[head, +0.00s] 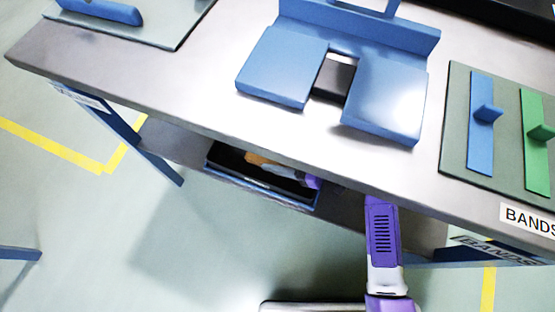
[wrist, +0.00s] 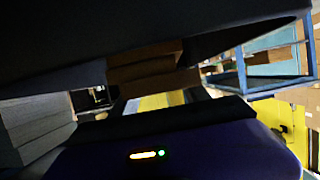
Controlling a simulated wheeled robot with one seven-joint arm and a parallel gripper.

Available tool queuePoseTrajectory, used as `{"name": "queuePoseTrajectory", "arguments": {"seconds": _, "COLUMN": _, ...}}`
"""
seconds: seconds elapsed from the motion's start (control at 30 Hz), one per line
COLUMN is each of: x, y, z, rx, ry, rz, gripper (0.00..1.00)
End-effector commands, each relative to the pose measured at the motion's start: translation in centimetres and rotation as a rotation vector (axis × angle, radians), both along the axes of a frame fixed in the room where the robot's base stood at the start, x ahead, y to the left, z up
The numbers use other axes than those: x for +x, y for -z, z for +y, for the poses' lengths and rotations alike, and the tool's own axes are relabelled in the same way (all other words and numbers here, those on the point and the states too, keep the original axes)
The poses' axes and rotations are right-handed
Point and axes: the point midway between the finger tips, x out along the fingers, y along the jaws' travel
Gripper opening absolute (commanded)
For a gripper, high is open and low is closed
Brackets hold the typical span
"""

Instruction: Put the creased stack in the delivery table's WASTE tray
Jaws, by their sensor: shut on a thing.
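My gripper (head: 300,177) is under the table top, reached in from the front right, and mostly hidden by the table edge. Just left of it a tan-brown piece (head: 262,160) shows over a dark tray with a blue rim (head: 262,184) on the lower shelf. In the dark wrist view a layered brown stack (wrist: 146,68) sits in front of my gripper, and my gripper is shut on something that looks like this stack. Its creases and the finger contact cannot be made out. No WASTE label is readable, so I cannot tell whether this tray is the WASTE one.
The grey table top (head: 190,75) hangs over the tray and my arm. On it are a blue U-shaped fixture (head: 385,105) and a mat with a blue bar (head: 481,130) and a green bar (head: 537,150), beside a BANDS label (head: 528,219). Open floor lies in front.

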Motion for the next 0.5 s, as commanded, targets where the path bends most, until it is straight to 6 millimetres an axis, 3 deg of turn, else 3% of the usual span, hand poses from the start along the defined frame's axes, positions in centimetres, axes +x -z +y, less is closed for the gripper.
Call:
{"name": "queuePoseTrajectory", "arguments": {"seconds": 0.27, "x": 0.0, "y": 3.4, "z": 0.0, "rx": 0.002, "ry": 0.001, "rz": 0.001, "gripper": 0.07}}
{"name": "queuePoseTrajectory", "arguments": {"seconds": 0.5, "x": 0.0, "y": 3.6, "z": 0.0, "rx": 0.001, "ry": 0.001, "rz": -0.001, "gripper": 0.07}}
